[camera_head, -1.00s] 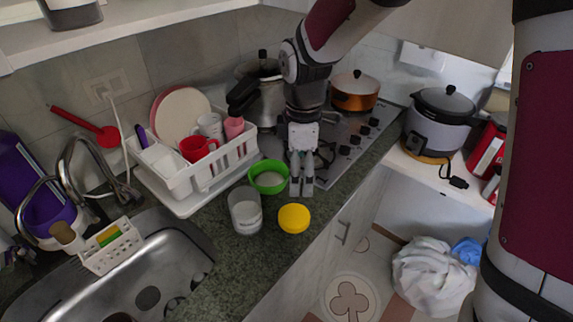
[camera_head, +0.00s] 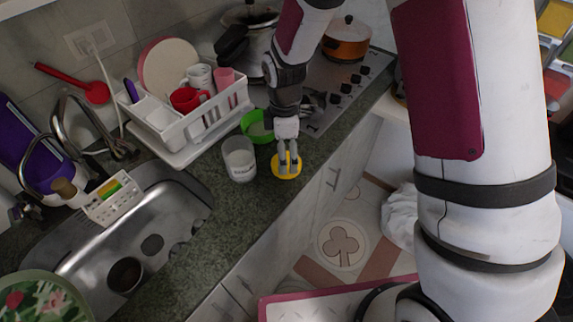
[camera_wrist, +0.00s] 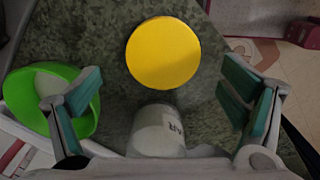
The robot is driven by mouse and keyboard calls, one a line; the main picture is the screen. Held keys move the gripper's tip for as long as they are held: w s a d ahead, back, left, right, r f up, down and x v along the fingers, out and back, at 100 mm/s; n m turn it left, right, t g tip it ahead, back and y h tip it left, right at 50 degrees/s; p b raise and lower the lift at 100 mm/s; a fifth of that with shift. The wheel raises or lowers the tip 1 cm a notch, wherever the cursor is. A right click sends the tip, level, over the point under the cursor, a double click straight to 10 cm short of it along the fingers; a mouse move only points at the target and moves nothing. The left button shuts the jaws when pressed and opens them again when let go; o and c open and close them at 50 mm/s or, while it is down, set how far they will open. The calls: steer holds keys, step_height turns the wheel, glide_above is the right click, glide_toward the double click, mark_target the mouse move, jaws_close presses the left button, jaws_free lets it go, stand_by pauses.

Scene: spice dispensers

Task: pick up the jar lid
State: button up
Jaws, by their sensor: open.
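The jar lid (camera_head: 279,168) is a round yellow disc on the dark green counter, near its front edge. In the wrist view the lid (camera_wrist: 163,52) lies flat, beyond the fingertips and roughly midway between them. My gripper (camera_head: 288,165) is open and empty, over the lid; its fingers hide part of it in the head view. In the wrist view my gripper's fingers (camera_wrist: 160,100) are spread wide and do not touch the lid. A white jar with lettering (camera_head: 239,158) stands just left of the lid; it also shows in the wrist view (camera_wrist: 158,130), partly hidden.
A green bowl (camera_head: 257,127) stands behind the lid, close to my gripper's finger in the wrist view (camera_wrist: 22,92). A white dish rack (camera_head: 178,144) with cups is to the left. The sink (camera_head: 150,240) is at front left. The counter edge drops off at right.

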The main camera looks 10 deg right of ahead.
steer(key=shift+s+f+p, duration=0.15)
steer(key=shift+f+p, duration=0.2)
steer(key=shift+f, duration=1.6)
steer(key=shift+a, duration=0.1)
steer(key=c, duration=1)
